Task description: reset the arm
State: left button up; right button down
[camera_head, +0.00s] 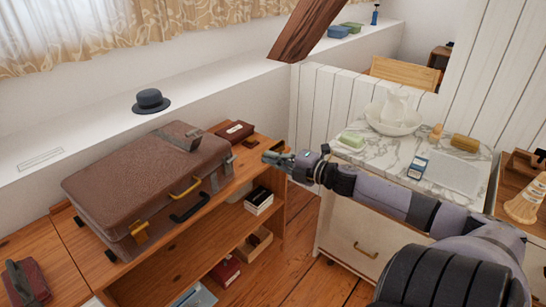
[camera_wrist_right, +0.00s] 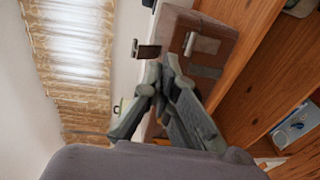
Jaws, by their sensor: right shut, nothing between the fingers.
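My right arm comes in from the lower right in the head view. Its gripper (camera_head: 277,158) is above the right end of the wooden shelf unit, to the right of the brown suitcase. In the right wrist view the fingers of the gripper (camera_wrist_right: 162,68) are shut, with nothing held between them. The suitcase (camera_head: 140,185) lies on the shelf top, with a yellow and a black handle on its front. It also shows beyond the fingertips in the right wrist view (camera_wrist_right: 210,35). My left gripper is not in view.
The wooden shelf unit (camera_head: 200,247) holds books below. A dark red box (camera_head: 235,131) sits near the gripper. A marble-topped washstand (camera_head: 390,165) carries a pitcher (camera_head: 397,103) in a basin. A sloping timber brace (camera_head: 305,28) hangs above. A hat (camera_head: 150,101) rests on the ledge.

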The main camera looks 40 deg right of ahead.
dwell(0.3)
jog(key=s+d+f+m+g+h, duration=0.2)
jog(key=s+d+f+m+h, duration=0.15)
jog(key=f, duration=0.75)
jog(key=s+d+f+m+g+h, duration=0.15)
jog(key=s+d+f+m, duration=0.3)
jog(key=f, duration=0.65)
jog(key=s+a+f+m+g+h, duration=0.1)
jog(key=s+a+f+m+g, duration=0.1)
jog(key=s+f, duration=0.45)
jog(key=s+a+f+m+g, duration=0.2)
jog(key=s+f, duration=0.1)
jog(key=f, duration=0.7)
jog(key=s+a+f+m+g+y, duration=0.1)
jog(key=s+a+f+m+g, duration=0.3)
jog(key=s+a+f, duration=1.1)
jog(key=s+a+f+g+y, duration=0.1)
jog(key=s+a+f+g, duration=0.1)
jog(key=s+a+f, duration=0.2)
jog(key=s+a+f+m+g+y, duration=0.1)
jog(key=s+a+f+g, duration=0.1)
jog(key=s+a, duration=0.7)
jog(key=shift+a+f+m, duration=0.3)
jog(key=shift+a+f, duration=0.6)
jog(key=shift+a, duration=0.35)
jog(key=c, duration=2.3)
grip_release()
